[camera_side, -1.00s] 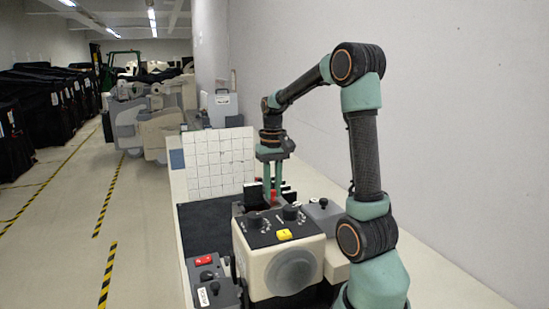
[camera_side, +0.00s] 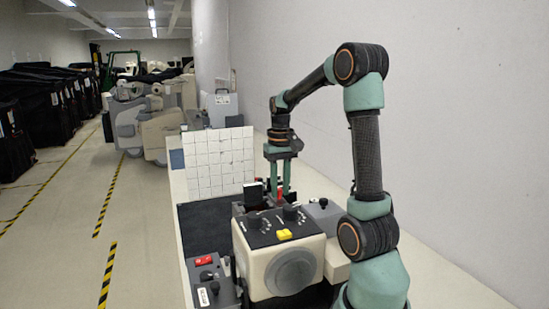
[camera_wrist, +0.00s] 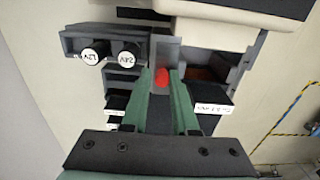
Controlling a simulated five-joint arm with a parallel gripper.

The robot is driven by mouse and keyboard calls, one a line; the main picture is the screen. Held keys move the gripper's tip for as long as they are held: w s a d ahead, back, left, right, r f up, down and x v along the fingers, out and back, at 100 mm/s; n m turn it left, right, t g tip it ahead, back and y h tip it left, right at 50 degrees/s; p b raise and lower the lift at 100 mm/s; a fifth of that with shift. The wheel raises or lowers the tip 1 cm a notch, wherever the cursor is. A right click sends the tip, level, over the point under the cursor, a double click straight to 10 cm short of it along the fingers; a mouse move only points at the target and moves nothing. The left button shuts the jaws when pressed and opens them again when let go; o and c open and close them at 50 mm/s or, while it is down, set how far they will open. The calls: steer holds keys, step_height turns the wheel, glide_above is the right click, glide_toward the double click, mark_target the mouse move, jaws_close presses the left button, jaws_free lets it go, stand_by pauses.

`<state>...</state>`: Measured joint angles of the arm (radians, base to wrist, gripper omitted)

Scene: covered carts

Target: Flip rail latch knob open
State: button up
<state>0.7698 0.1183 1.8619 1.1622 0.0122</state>
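A small red knob (camera_wrist: 162,78) sits in a grey upright channel (camera_wrist: 164,52) in the wrist view. It also shows in the side view (camera_side: 281,190), partly hidden behind my fingers and the machine. My gripper (camera_wrist: 164,84) points at it with two green fingers, one on each side, and a dark gap shows between them. In the side view my gripper (camera_side: 280,188) hangs downward with its fingertips at the knob's level. The fingers look parted around the knob. Whether either finger touches it I cannot tell.
A cream machine body with dark dials and a yellow button (camera_side: 284,234) stands in front of the gripper. A white gridded board (camera_side: 218,160) stands at left. White-labelled round knobs (camera_wrist: 95,54) lie left of the channel, and a labelled dark block (camera_wrist: 212,98) lies right.

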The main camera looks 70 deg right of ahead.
mark_target(281, 189)
steer(key=o, duration=0.3)
steer(key=shift+d, duration=0.1)
steer(key=shift+r, duration=0.15)
step_height(281, 189, up, 12)
steer(key=shift+f, duration=0.1)
stand_by(0.4)
